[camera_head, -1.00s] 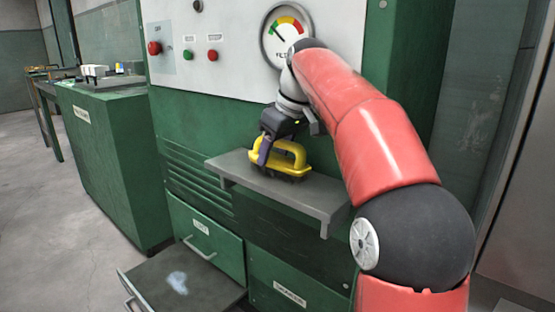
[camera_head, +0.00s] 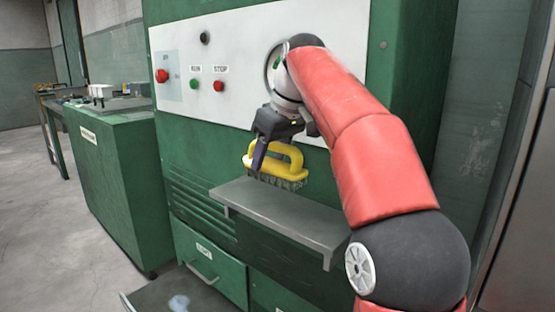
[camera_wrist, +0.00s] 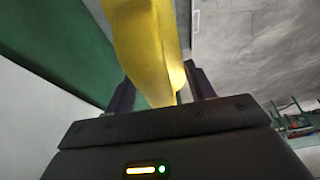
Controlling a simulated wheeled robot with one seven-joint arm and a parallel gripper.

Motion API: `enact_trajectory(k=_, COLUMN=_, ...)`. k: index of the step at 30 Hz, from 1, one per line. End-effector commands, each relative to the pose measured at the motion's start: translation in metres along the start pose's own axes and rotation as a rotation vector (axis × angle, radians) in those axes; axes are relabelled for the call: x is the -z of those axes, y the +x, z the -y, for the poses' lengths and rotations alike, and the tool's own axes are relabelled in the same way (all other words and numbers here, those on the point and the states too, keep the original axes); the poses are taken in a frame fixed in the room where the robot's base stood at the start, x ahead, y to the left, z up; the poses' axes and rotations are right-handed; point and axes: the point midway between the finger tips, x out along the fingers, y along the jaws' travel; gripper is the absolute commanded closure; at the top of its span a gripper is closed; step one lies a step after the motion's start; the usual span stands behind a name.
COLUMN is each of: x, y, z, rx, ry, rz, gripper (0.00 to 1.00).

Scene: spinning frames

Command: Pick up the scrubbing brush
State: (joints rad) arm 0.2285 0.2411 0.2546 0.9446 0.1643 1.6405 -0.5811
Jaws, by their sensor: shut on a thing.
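The scrubbing brush (camera_head: 292,158) has a yellow looped handle and grey bristles pointing down. My gripper (camera_head: 262,152) is shut on its yellow handle and holds it over the grey shelf (camera_head: 300,222) on the green machine. The bristles look a little above the shelf. In the wrist view, the yellow handle (camera_wrist: 150,50) lies between the two dark fingers of my gripper (camera_wrist: 162,92). The bristles are hidden in that view.
The machine's white panel (camera_head: 235,90) with its buttons stands right behind my gripper, and my arm covers most of its gauge.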

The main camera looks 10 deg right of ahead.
Motion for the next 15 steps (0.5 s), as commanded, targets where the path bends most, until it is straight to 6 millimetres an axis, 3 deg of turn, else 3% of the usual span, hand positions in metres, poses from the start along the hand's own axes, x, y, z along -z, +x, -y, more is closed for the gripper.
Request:
enact_trajectory(k=9, x=-0.001, y=0.001, z=0.09, rx=-0.001, ry=-0.008, rz=-0.003, gripper=0.71)
enact_trajectory(k=15, x=-0.001, y=0.001, z=0.14, rx=-0.001, ry=-0.006, rz=-0.002, gripper=0.71)
